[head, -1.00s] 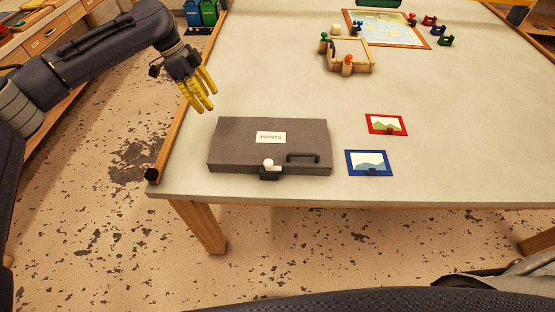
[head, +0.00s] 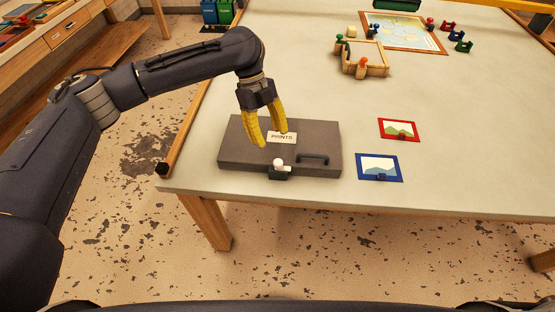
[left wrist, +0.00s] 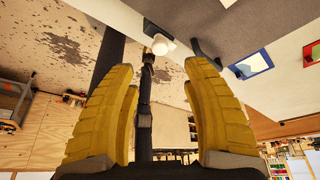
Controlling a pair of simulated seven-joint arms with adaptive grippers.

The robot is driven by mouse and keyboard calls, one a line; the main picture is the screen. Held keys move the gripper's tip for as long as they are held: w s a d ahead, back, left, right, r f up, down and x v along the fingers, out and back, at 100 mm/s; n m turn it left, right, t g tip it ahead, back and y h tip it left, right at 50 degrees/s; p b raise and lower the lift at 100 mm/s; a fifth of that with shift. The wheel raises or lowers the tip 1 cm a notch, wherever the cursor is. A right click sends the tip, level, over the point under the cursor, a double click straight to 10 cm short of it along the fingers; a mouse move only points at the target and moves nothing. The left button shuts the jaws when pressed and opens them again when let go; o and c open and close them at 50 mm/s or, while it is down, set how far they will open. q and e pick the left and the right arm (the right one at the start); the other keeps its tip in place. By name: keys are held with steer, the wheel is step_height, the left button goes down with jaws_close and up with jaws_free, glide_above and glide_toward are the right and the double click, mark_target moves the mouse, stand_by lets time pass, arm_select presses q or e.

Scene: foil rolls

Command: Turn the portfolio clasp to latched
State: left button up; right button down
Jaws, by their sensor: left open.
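The dark grey portfolio case (head: 235,152), labelled PRINTS, lies flat near the front left of the table. Its clasp (head: 279,164) sits on the front edge, with a white round knob and a pale lever pointing right on a black base. The clasp knob also shows near the top of the left wrist view (left wrist: 160,45). My left gripper (head: 270,138) has yellow fingers, is open and empty, and hangs over the case just behind the clasp, pointing down. A gap shows between fingers and knob in the left wrist view. My right gripper is not in view.
The black case handle (head: 313,159) is right of the clasp. A blue-framed picture (head: 379,167) and a red-framed picture (head: 398,129) lie to the right. A wooden tray (head: 362,70) and small coloured pieces stand far back. The middle of the table is clear.

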mark_target(278, 162)
arm_select(q)
steer(key=x, duration=0.9)
steer(key=shift+f, duration=0.2)
steer(key=shift+c, duration=0.4)
jaws_close()
steer(key=shift+s, duration=0.1)
